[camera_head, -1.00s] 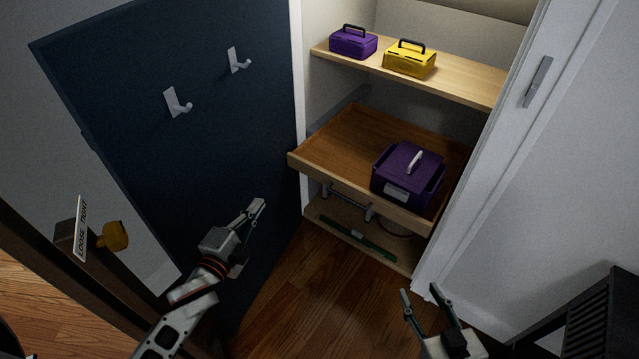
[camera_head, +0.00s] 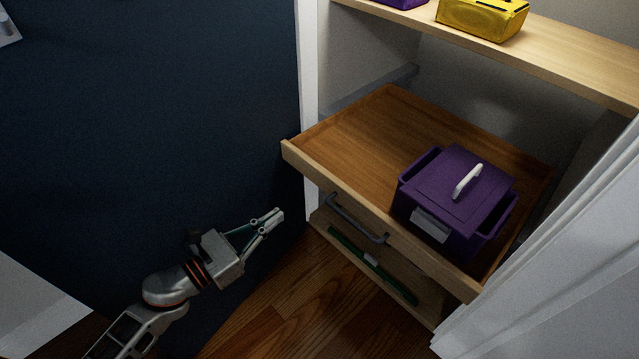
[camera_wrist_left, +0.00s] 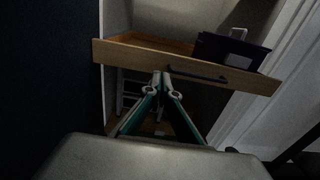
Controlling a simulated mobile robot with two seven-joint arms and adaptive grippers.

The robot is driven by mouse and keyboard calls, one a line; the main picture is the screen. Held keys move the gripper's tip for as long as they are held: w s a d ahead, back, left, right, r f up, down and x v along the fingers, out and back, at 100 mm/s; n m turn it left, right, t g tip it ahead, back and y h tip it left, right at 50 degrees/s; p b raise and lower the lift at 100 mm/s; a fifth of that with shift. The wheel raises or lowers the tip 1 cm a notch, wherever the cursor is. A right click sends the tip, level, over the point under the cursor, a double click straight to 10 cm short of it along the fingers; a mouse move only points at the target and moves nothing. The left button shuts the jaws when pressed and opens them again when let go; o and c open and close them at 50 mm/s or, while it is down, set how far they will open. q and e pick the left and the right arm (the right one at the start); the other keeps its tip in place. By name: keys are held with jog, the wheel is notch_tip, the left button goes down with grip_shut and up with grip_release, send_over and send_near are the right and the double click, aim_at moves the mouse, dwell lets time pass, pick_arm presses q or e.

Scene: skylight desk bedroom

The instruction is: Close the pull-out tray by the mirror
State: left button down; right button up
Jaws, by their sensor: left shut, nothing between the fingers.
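The wooden pull-out tray (camera_head: 345,125) sticks out of the cupboard, with a grey bar handle (camera_head: 356,222) on its front. A purple lidded box (camera_head: 462,193) with a white handle sits on its right part. My left gripper (camera_head: 277,217) is shut and empty, in front of the tray's left part and apart from its handle. My right gripper is out of view. No mirror shows.
A fixed shelf above (camera_head: 560,50) holds a yellow box (camera_head: 482,16) and part of a purple one. A dark blue door panel (camera_head: 150,120) stands open at left. A green rod-like item (camera_head: 370,262) lies on the board below the tray. The white frame (camera_head: 560,260) borders the right.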

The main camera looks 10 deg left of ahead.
aim_at(327, 179)
pick_arm(q)
jog(key=x, duration=1.2)
jog(key=shift+w+d+r, duration=0.1)
jog(key=shift+w+d, duration=0.05)
jog(key=shift+w, duration=0.05)
jog(key=shift+w+d, duration=0.35)
jog(key=shift+w, duration=0.15)
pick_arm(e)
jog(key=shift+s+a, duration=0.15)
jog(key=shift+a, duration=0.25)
